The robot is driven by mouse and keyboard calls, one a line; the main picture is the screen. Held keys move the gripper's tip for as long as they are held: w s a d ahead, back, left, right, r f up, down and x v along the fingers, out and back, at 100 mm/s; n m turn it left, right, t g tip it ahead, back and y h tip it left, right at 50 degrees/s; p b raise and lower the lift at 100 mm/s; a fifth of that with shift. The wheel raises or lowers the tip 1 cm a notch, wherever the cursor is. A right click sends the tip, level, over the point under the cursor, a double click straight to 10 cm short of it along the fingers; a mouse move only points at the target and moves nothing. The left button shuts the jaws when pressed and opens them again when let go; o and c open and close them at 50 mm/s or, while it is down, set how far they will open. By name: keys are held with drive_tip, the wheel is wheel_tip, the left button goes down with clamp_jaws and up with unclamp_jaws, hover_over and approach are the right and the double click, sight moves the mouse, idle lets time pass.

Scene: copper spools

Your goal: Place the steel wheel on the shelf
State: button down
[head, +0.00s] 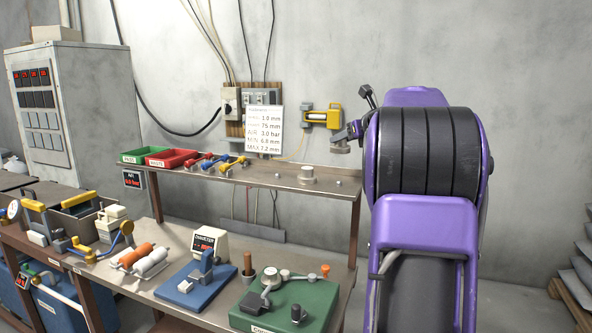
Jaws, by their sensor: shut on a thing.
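My gripper (350,131) is at the end of my purple arm, just above the right end of the raised metal shelf (265,178). It is small in the head view and partly hidden by the arm. It is shut on a small grey round piece, which looks like the steel wheel (340,147). The wheel appears held above the shelf surface, apart from it. A short grey metal cylinder (308,174) stands on the shelf, below and left of the held wheel, with small studs on either side.
Green (146,155) and red (172,157) trays and several coloured hand tools (225,163) occupy the shelf's left part. A white notice (264,131) stands behind. The lower bench holds a blue-based gauge (195,284) and a green-based device (285,303). A yellow device (327,118) hangs on the wall.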

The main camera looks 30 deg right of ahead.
wheel_tip(320, 180, down, 10)
drive_tip(key=shift+r+b, duration=0.2)
drive_tip(key=shift+b, duration=0.85)
drive_tip(key=shift+f, duration=0.1)
drive_tip(key=shift+c, duration=2.2)
unclamp_jaws()
drive_tip(key=shift+s, duration=0.2)
drive_tip(key=v, duration=1.1)
drive_tip(key=shift+s+r, duration=0.3)
